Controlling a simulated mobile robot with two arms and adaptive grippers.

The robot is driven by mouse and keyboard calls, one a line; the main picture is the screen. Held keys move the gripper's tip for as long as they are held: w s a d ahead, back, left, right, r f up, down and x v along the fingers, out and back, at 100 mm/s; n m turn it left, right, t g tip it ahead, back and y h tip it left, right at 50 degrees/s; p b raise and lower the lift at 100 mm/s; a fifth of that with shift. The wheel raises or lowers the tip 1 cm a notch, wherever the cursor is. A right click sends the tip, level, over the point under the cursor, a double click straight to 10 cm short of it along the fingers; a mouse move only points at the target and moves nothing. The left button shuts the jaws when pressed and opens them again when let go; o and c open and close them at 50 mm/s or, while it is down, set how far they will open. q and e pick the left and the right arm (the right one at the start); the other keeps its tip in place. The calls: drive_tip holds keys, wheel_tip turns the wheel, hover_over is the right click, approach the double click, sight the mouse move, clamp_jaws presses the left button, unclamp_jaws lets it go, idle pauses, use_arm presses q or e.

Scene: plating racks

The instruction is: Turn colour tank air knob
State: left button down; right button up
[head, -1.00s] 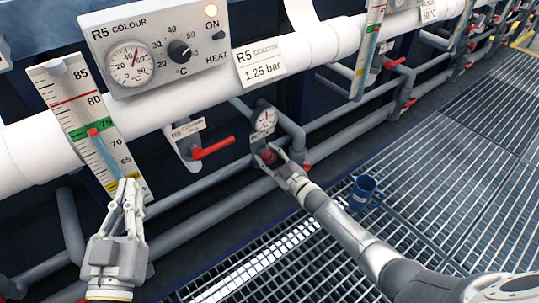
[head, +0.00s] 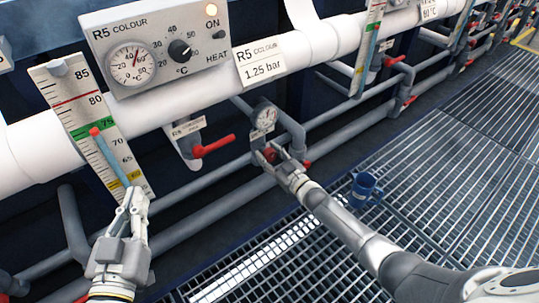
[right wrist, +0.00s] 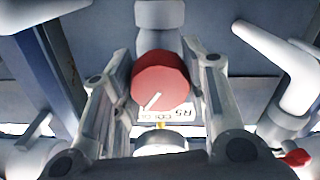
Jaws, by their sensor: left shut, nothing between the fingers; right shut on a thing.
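A round red knob (right wrist: 160,78) with a white pointer line sits between the fingers of my right gripper (right wrist: 158,95) in the right wrist view. The line points down and to the left. In the head view my right gripper (head: 281,164) is shut on this knob, which is mostly hidden by the fingers. A small round pressure gauge (head: 264,116) stands just above the knob; its reading is too small to tell. A label above the gauge reads R5 COLOUR, 1.25 bar (head: 262,63). My left gripper (head: 134,196) is shut and empty by the level scale's lower end.
A control box (head: 155,45) with a dial and heat knob hangs above a white pipe. A level scale (head: 92,125) is at left. A red-handled valve (head: 213,146) is left of the gauge. A blue cup (head: 366,188) stands on the grating, right of my arm.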

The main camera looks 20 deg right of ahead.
drive_tip(key=o, duration=1.1)
drive_tip(key=shift+c, duration=0.2)
drive_tip(key=v, duration=1.2)
